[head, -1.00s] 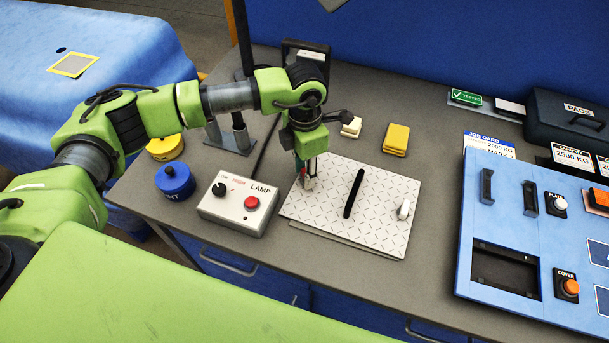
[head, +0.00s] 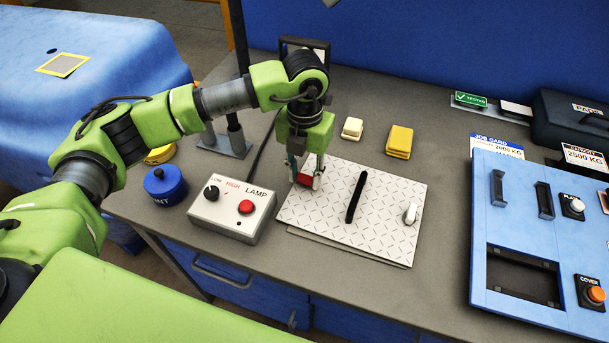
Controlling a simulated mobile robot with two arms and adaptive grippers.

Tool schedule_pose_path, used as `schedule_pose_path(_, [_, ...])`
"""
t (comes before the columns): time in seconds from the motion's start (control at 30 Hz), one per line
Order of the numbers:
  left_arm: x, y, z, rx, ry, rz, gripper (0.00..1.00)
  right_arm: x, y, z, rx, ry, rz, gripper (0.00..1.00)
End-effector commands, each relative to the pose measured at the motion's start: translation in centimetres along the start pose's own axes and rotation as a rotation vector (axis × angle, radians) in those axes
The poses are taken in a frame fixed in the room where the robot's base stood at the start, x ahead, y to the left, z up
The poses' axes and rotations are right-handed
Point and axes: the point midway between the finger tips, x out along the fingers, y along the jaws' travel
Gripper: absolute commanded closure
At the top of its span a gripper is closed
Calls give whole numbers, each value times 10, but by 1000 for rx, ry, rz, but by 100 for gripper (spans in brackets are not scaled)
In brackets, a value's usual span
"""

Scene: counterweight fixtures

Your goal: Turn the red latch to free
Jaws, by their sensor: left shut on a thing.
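The red latch (head: 304,179) sits at the upper left part of a silver tread-pattern plate (head: 330,215). My left gripper (head: 306,183) points down over it, with its fingers shut on the latch. The fingers hide part of the latch. A white latch (head: 410,213) stands at the plate's right side, and a black bar handle (head: 356,197) crosses the plate's middle. My right gripper is not in view.
A grey lamp box (head: 232,209) with a knob and red button stands left of the plate. A blue pot (head: 165,185) is further left. Yellow blocks (head: 399,141) and a cream block (head: 352,128) lie behind the plate. A blue panel (head: 520,230) stands at the right.

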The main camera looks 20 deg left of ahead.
Motion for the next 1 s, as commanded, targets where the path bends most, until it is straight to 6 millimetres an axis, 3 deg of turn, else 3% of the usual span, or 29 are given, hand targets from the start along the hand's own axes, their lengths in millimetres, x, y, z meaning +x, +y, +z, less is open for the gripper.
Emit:
schedule_pose_path(0.57, [-1,0,1,-32,-2,-1,91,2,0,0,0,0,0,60])
schedule_pose_path(0.6, [-1,0,1,-33,-3,-1,62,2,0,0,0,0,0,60])
schedule_pose_path(0.63, [-1,0,1,-32,-2,0,54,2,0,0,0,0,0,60])
schedule_pose_path(1.0, [-2,0,0,-30,-1,0,53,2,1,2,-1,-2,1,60])
